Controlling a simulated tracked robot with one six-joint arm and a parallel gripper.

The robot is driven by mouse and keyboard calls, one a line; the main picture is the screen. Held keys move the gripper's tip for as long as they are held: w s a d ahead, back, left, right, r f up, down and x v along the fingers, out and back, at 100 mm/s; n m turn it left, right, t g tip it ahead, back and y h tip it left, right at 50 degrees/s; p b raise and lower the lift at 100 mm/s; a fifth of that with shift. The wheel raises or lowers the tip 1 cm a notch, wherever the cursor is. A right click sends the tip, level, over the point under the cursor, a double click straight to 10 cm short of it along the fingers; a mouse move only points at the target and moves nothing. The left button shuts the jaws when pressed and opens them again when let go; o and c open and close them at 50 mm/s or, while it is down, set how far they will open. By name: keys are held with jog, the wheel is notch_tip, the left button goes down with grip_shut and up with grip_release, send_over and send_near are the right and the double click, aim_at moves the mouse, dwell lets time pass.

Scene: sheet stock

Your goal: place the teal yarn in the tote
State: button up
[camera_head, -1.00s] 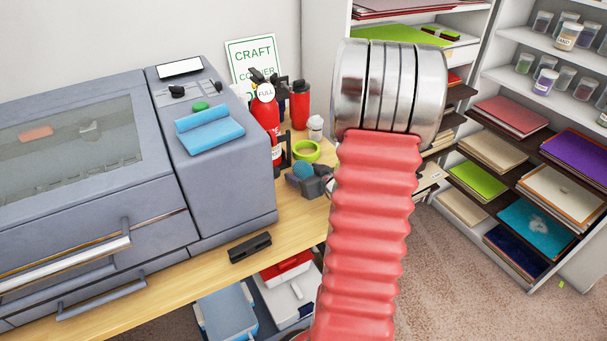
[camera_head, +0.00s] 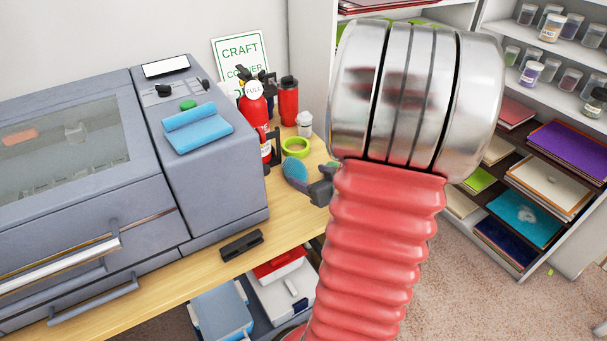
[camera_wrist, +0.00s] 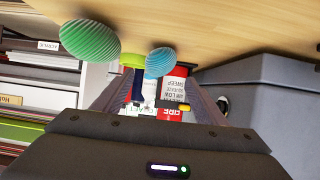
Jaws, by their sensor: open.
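A ridged blue-teal yarn ball (camera_head: 295,172), which I take as the teal yarn, sits on the wooden table behind the stapler and beside my gripper. It also shows in the wrist view (camera_wrist: 160,62), beyond the jaws. A ridged green ball (camera_wrist: 88,42) lies to its left there; my arm seems to hide it in the head view. My gripper (camera_wrist: 158,98) is open and empty, its jaws spread apart short of the yarn. Only a dark part of my gripper (camera_head: 321,187) shows in the head view. I cannot make out a tote for certain.
A red extinguisher (camera_head: 256,120), a red bottle (camera_head: 288,101) and a lime tape roll (camera_head: 296,147) stand behind the yarn. A large grey machine (camera_head: 205,190) fills the left. A black stapler (camera_head: 241,245) lies in front.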

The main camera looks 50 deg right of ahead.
jog(key=shift+v, duration=1)
